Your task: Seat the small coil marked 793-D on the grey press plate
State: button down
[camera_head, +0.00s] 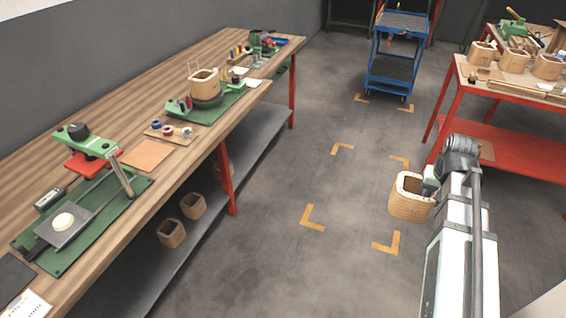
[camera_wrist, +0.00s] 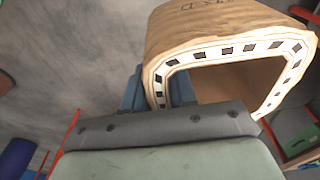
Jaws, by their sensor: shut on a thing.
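My gripper (camera_head: 430,186) is shut on the wall of a tan, square-sided hollow coil (camera_head: 408,206), held in the air above the floor at the right. In the wrist view the coil (camera_wrist: 215,35) fills the upper right, its white rim with dark squares facing the camera. A mark on its side is partly legible and seems to end in "D". The gripper's blue fingers (camera_wrist: 155,90) meet the coil's near left wall; their tips are partly hidden. The grey press plate (camera_head: 52,238) lies on a green mat on the left bench, with a round pale disc on it.
A green press with a red part (camera_head: 88,150) stands behind the plate. Another coil (camera_head: 204,84) stands farther along the wooden bench (camera_head: 120,98). More coils (camera_head: 171,234) are on its lower shelf, and several on the red bench (camera_head: 510,82). The floor between is clear, with orange corner marks.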

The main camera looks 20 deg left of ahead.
jog(key=s+a+r+n, duration=0.1)
jog(key=s+a+n, duration=0.25)
jog(key=a, duration=1.05)
jog(key=s+a+n, duration=0.2)
jog(key=s+a, duration=0.2)
jog(key=a, duration=1)
jog(key=s+a+r+n, duration=0.1)
jog(key=s+a+n, duration=0.2)
jog(key=a, duration=1.1)
jog(key=s+a+r+n, duration=0.2)
jog(key=s+a, duration=0.9)
jog(key=a, duration=0.4)
jog(key=s+a+r+n+g+y, duration=0.1)
jog(key=s+a+r+n, duration=0.2)
jog(key=s+a, duration=1)
jog(key=s+a+r+n, duration=0.2)
jog(key=s+a, duration=0.7)
jog(key=a, duration=0.8)
jog(key=a+r+n, duration=0.2)
jog(key=a, duration=0.7)
jog(key=shift+w+a+r, duration=0.3)
jog(key=shift+w, duration=0.1)
jog(key=shift+f+n, duration=0.15)
jog(key=shift+n, duration=0.1)
jog(key=shift+f, duration=2.65)
jog(key=shift+f, duration=1)
